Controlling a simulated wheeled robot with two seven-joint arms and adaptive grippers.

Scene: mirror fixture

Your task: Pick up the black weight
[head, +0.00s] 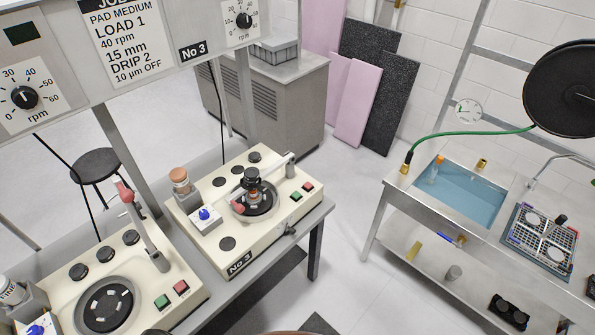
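A black knobbed piece (252,176), which looks like the black weight, stands upright on the dark round plate of the cream No 3 machine (262,228). A reddish tip of the machine's arm lies beside it. Several flat black discs (219,182) sit on the same machine's top, and similar ones (78,272) are on the nearer left machine. Two black round pieces (508,312) lie on the lower shelf at the right. Neither of my grippers is in view.
The No 3 machine also carries a jar with an orange lid (180,181) and a blue knob (204,214). A steel sink bench (402,186) with blue water and a rack (541,240) stands at the right. Open floor (345,230) lies between the benches. A control panel hangs at upper left.

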